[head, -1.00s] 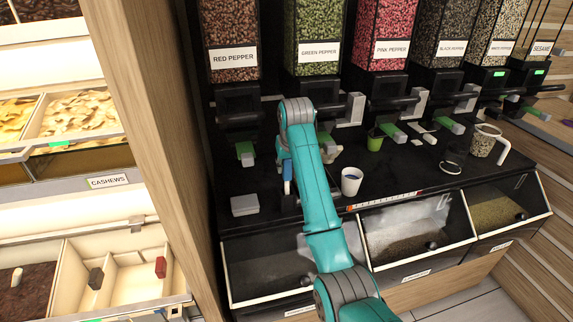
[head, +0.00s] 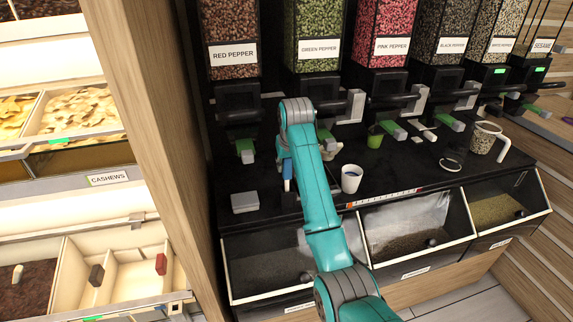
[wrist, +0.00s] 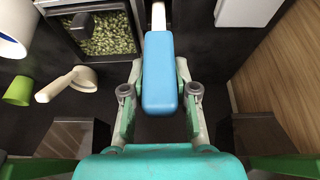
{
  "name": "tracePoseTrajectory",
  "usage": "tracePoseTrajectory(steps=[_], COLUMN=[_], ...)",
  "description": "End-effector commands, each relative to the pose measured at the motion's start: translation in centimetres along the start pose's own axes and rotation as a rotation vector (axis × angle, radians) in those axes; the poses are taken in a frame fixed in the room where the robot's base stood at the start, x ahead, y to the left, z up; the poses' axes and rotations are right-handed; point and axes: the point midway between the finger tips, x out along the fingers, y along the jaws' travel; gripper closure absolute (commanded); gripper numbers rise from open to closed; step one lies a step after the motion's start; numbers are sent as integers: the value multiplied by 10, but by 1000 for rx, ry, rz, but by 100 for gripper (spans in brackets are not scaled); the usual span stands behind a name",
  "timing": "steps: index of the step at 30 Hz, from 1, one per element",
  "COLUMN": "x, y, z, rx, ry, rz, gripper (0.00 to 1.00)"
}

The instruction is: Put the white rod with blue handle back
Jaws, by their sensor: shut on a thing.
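The blue handle (wrist: 159,75) is between the two fingers of my gripper (wrist: 158,92) in the wrist view, and the gripper is shut on it. The white rod (wrist: 158,14) extends from the handle toward the top edge of the wrist view, where its far end is cut off. In the head view my arm hides most of the gripper; a small blue part (head: 287,170) shows at the arm's left side, just above the black counter. I cannot tell whether the rod touches anything.
A white cup (head: 351,178) and green cup (head: 375,138) stand right of my arm. A white scoop-like piece (wrist: 66,83) lies nearby. A grey box (head: 245,202) is at left, near the wooden panel (head: 160,130). Pepper dispensers (head: 233,55) line the back; clear-fronted bins (head: 415,228) line the front.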

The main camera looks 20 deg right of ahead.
Motion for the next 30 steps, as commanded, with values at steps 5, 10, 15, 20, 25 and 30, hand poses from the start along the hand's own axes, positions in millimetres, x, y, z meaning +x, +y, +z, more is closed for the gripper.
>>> tracePoseTrajectory(steps=[5, 10, 15, 20, 25, 30], x=[2, 3, 4, 4, 4, 5], y=[0, 0, 0, 0, 0, 0], z=[1, 1, 2, 1, 2, 2], rx=[0, 0, 0, 0, 0, 0], ry=[0, 0, 0, 0, 0, 0], rz=[0, 0, 0, 0, 0, 0], gripper=[100, 100, 100, 100, 100, 42])
